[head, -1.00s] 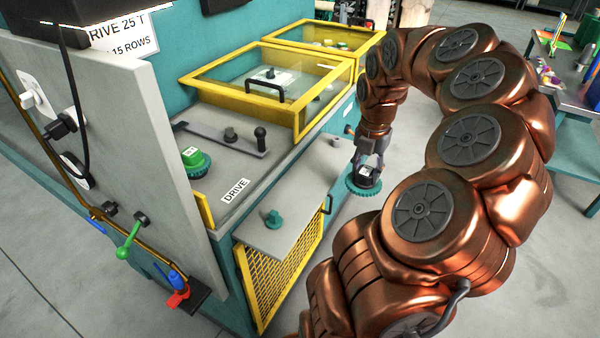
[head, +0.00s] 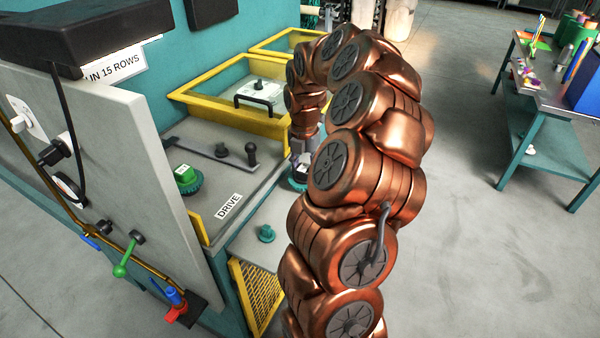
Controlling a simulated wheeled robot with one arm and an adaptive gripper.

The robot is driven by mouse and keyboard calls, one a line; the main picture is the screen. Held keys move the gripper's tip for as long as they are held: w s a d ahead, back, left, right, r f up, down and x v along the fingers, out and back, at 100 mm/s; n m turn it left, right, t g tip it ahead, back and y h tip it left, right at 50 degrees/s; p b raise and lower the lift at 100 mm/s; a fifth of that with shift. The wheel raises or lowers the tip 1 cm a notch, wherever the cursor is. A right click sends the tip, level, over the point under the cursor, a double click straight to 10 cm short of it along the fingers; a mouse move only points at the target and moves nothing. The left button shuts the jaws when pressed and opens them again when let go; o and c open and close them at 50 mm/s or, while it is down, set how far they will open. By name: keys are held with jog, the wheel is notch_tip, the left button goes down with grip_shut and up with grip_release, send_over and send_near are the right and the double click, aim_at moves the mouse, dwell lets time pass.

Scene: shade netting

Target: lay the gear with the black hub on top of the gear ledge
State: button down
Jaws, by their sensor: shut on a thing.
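My gripper (head: 299,163) is shut on the gear with the black hub (head: 298,184), a teal toothed disc with a pale label on top. My arm hides much of the gripper and the gear's right side. The gear appears just beyond the grey gear ledge (head: 246,252), a flat shelf on the machine's side with a teal knobbed peg (head: 266,234) on it. The arm covers the ledge's right part. I cannot tell the height of the gear over the ledge or whether they touch.
A green-hubbed gear (head: 187,179) sits on the machine's grey top near the DRIVE label (head: 229,206), with a lever bar (head: 215,149) behind. A yellow-framed clear cover (head: 235,100) stands farther back. A grey control panel (head: 135,150) rises at left. Open floor lies right.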

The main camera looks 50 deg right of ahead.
aim_at(301, 176)
jog(key=shift+w+a, duration=0.1)
jog(key=shift+w, duration=0.45)
jog(key=shift+f+p, duration=0.8)
jog(key=shift+f, duration=1)
jog(key=shift+f, duration=0.1)
jog(key=c, duration=0.7)
grip_release()
notch_tip(301, 176, up, 11)
jog(key=b, duration=0.3)
jog(key=shift+f, duration=0.1)
jog(key=shift+r, duration=0.75)
jog(key=shift+a, duration=0.15)
